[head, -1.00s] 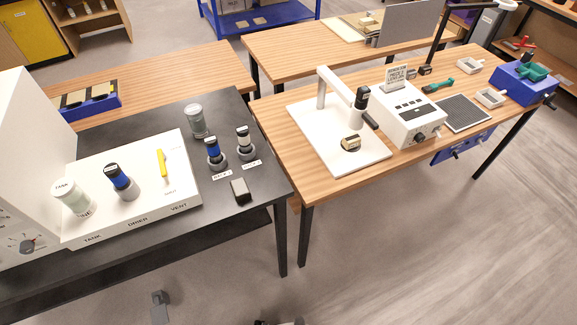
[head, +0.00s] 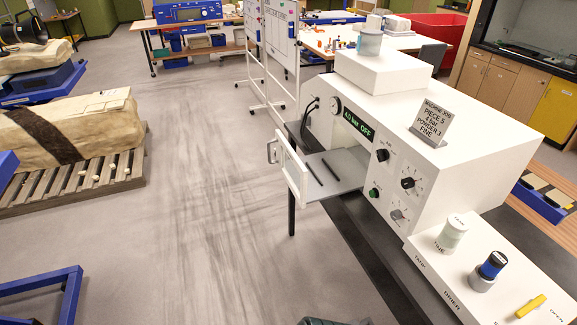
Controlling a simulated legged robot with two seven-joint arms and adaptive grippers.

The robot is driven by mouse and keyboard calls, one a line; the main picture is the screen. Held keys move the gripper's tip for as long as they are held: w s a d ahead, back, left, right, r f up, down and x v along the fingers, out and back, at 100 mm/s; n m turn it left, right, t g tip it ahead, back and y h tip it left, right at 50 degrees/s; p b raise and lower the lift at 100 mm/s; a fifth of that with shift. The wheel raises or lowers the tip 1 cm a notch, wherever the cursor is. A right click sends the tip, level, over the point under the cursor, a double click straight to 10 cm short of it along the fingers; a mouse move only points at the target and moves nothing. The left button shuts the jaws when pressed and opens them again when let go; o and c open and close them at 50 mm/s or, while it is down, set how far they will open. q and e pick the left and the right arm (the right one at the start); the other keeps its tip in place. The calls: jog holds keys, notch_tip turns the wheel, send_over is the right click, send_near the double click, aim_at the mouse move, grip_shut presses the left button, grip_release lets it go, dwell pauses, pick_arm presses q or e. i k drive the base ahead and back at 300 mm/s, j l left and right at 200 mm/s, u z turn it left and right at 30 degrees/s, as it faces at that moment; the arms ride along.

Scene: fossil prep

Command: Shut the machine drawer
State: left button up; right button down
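The white machine (head: 400,125) stands on the dark bench right of centre in the head view. Its drawer (head: 340,168) is open and sticks out to the left from the opening in the machine's front. The drawer has a white front panel (head: 291,168) with a handle (head: 272,151) on its outer face. Two dark bars lie on its grey tray floor. A display above the opening reads "4.0 bar OFF". Neither of my grippers can be made out; only a small dark shape shows at the bottom edge.
A dark bench (head: 365,240) runs under the machine. A white station (head: 500,265) with jars and a yellow tool stands at the lower right. Whiteboards (head: 275,35) stand behind. A pallet (head: 75,180) with a large block is at left. The floor between is clear.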

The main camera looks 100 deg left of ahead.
aim_at(315, 178)
jog(key=u, duration=3.2)
